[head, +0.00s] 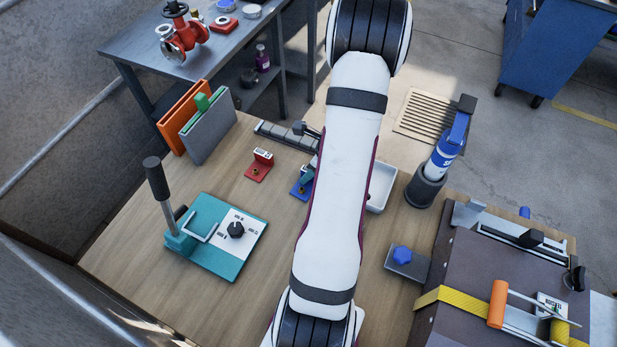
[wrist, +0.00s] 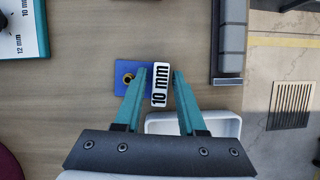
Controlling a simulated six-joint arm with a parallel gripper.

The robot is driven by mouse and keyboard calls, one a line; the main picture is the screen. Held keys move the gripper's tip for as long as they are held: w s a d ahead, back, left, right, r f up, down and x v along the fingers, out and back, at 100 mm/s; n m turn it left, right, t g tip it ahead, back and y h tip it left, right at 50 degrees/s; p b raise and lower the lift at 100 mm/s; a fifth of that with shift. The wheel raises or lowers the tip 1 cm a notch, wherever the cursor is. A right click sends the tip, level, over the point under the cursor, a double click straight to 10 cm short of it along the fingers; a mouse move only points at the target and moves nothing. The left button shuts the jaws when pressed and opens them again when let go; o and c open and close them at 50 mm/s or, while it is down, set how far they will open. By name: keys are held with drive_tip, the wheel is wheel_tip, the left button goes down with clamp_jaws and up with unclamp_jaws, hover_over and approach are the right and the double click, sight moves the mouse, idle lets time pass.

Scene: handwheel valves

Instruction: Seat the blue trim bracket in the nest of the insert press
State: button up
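The blue trim bracket (wrist: 127,72) lies on the wooden bench, with a brass-coloured ring in its base and an upright white tab marked "10 mm". In the head view the bracket (head: 298,187) is partly hidden by my arm. My gripper (wrist: 161,72) is open, its teal fingers on either side of the tab, with a small gap showing. The insert press (head: 215,262) is teal, with an upright black lever and a white dial plate with a black knob. Its plate edge (wrist: 22,28) shows in the wrist view. I cannot make out its nest clearly.
A red bracket (head: 259,166) lies left of the blue one. A white tray (head: 381,188) sits close on the right; it also shows beneath my gripper in the wrist view (wrist: 225,127). A grey segmented rail (wrist: 231,45) lies nearby. Bench between bracket and press looks clear.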

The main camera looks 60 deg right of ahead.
clamp_jaws()
wheel_tip(320, 180, up, 10)
drive_tip(key=shift+r, duration=0.1)
drive_tip(key=shift+c, duration=2)
unclamp_jaws()
clamp_jaws()
drive_tip(key=shift+w, duration=0.15)
